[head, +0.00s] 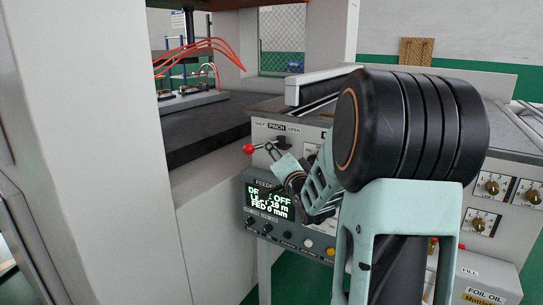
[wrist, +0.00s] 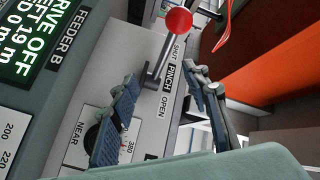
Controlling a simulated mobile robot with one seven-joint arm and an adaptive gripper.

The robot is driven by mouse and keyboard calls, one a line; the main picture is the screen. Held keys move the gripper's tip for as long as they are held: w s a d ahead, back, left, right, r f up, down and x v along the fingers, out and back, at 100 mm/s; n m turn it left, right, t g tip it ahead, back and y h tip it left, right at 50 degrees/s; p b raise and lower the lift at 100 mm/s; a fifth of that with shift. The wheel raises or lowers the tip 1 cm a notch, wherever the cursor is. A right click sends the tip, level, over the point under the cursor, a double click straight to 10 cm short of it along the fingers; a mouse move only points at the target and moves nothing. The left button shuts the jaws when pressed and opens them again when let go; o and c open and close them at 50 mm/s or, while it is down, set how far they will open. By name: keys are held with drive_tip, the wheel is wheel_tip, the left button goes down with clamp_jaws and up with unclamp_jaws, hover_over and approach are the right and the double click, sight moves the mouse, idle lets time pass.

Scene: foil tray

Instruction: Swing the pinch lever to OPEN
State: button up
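The pinch lever, with a red ball knob (head: 248,149) on a metal rod, stands out from the feeder panel under the SHUT / PINCH / OPEN label (head: 277,127). In the head view the knob is on the left, at the SHUT side. In the wrist view the red knob (wrist: 178,21) is at the top, and the rod runs down to its pivot between the finger lines. My gripper (head: 279,153) is close to the panel beside the lever. In the wrist view its two padded fingers (wrist: 162,82) are apart, with nothing clamped. Whether a finger touches the rod I cannot tell.
A green-lit feeder display (head: 268,205) sits below the lever, reading drive off. A round NEAR dial (wrist: 92,135) is by one finger. Buttons line the panel's lower edge. A grey machine post (head: 90,150) stands at left, and red hoses (head: 190,48) hang behind.

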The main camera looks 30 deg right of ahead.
drive_tip(key=s+a, duration=0.2)
drive_tip(key=s, duration=0.9)
drive_tip(key=shift+s+a, duration=0.3)
drive_tip(key=shift+s, duration=0.1)
